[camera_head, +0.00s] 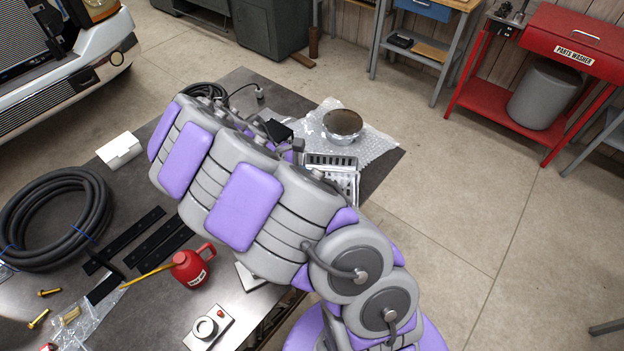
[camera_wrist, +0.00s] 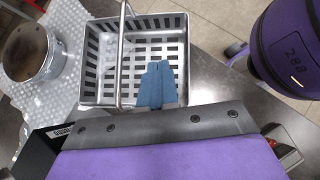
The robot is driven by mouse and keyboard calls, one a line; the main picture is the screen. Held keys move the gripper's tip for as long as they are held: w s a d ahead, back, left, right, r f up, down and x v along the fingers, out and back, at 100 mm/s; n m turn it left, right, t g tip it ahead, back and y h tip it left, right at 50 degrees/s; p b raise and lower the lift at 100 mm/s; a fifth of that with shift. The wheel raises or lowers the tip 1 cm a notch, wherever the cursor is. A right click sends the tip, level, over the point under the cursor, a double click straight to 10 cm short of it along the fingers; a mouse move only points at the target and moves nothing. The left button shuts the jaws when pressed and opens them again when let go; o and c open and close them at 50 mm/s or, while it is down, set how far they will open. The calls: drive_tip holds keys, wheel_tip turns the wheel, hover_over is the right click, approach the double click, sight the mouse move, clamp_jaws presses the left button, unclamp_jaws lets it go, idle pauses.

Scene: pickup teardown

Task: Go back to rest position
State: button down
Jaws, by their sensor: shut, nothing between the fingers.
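My gripper (camera_wrist: 158,66) shows in the wrist view as two blue fingers pressed together, with nothing between them. My gripper cannot be clearly made out there. The basket (camera_head: 346,181) shows in part beside the arm.
A black hose coil (camera_head: 52,218), black strips (camera_head: 150,246) and a red oil can (camera_head: 190,269) lie left of my arm. Open floor (camera_head: 470,220) lies to the right.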

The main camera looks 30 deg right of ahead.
drive_tip(key=s+a+r+m+y, duration=0.2)
drive_tip(key=s+r+m+y, duration=0.2)
drive_tip(key=s+r+m, duration=0.6)
drive_tip(key=s+a+r+m+t+y, duration=0.1)
drive_tip(key=s+a+y, duration=0.1)
drive_tip(key=s+a, duration=0.3)
drive_tip(key=s+a+r+m+t+y, duration=0.1)
drive_tip(key=s+a+y, duration=0.1)
drive_tip(key=s+a, duration=0.4)
drive_tip(key=s, duration=0.5)
drive_tip(key=shift+s+a+r, duration=0.15)
drive_tip(key=shift+s+a, duration=0.1)
drive_tip(key=shift+d, duration=0.1)
drive_tip(key=shift+d, duration=0.3)
